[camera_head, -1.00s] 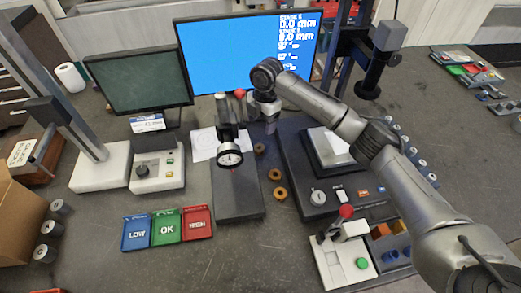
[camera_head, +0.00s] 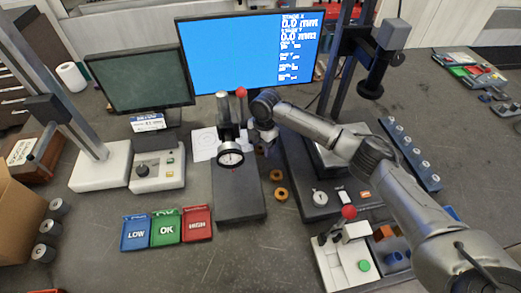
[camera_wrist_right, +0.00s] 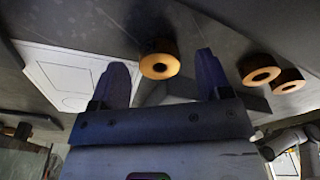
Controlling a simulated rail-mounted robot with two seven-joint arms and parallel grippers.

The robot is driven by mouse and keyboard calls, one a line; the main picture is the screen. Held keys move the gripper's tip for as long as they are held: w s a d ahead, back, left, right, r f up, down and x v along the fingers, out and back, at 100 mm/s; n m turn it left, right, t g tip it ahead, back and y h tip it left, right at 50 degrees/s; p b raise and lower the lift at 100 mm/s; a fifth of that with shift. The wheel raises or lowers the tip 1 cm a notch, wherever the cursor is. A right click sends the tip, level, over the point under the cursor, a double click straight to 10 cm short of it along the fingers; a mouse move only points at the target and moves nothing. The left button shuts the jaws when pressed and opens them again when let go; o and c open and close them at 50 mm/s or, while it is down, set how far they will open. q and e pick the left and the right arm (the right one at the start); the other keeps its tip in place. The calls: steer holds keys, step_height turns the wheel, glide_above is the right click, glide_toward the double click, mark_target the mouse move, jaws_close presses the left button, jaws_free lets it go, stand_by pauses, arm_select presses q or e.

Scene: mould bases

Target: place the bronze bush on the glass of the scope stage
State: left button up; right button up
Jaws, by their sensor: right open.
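Three bronze bushes show in the right wrist view: one (camera_wrist_right: 160,66) between my fingertips, and two (camera_wrist_right: 258,72) (camera_wrist_right: 288,82) to its right. In the head view two bushes (camera_head: 277,175) (camera_head: 281,194) lie on the bench between the dial-gauge stand and the scope. My right gripper (camera_head: 267,148) is open and low at the back of that row, largely hiding the third bush there. The fingers also show in the wrist view (camera_wrist_right: 163,62), apart, on either side of the bush; contact cannot be told. The scope stage (camera_head: 322,161) is mostly hidden by my right arm. My left gripper is out of view.
The dial-gauge stand (camera_head: 238,194) is close left of the right gripper. A monitor (camera_head: 230,55) stands behind. Blue, green and red trays (camera_head: 166,229) lie front left. A fixture with a red-knobbed lever (camera_head: 348,212) stands in front of the scope.

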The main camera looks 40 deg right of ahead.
steer(key=shift+f, duration=0.45)
steer(key=shift+c, duration=0.4)
steer(key=c, duration=0.6)
steer(key=shift+r, duration=0.1)
steer(key=c, duration=0.5)
steer(key=shift+r, duration=0.1)
